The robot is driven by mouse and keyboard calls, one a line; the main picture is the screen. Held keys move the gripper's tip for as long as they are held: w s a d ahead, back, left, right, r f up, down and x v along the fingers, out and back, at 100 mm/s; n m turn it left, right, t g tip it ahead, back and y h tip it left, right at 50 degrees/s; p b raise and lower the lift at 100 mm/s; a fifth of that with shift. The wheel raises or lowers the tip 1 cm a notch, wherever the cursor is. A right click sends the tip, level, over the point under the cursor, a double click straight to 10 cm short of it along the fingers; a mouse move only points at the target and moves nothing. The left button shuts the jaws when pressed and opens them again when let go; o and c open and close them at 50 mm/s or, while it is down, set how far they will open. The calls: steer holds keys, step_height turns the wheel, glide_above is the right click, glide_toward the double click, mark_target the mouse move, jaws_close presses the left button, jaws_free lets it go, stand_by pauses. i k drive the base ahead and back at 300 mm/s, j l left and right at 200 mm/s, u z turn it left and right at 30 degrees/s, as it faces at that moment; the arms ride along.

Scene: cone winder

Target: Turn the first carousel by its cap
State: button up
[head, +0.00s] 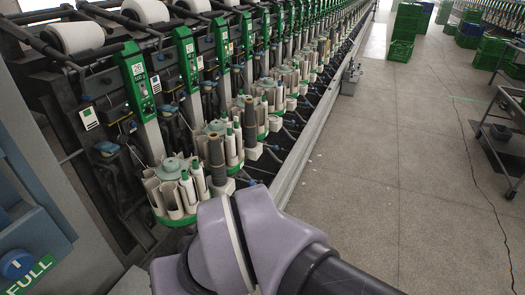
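The first carousel (165,200) is the nearest in a long row on the winding machine, at the lower left middle of the head view. It has pale upright pockets and a green base rim. Its pale green cap (172,165) sits at the top centre, with white bobbins (198,180) standing in the pockets to its right. My purple-grey arm link covers the bottom middle, just right of and below this carousel. My gripper does not show, so I cannot tell where it is relative to the cap.
More carousels (222,140) run away along the machine, below green unit panels (140,82). White yarn cones (76,35) lie on rollers above. A blue knob (16,264) and a FULL label are at lower left. The floor (400,130) at right is open. Green crates (405,25) and a cart (508,135) stand beyond.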

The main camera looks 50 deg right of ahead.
mark_target(162, 183)
steer(key=z, duration=0.5)
steer(key=i+l+u, duration=0.8)
steer(key=i+l, duration=0.1)
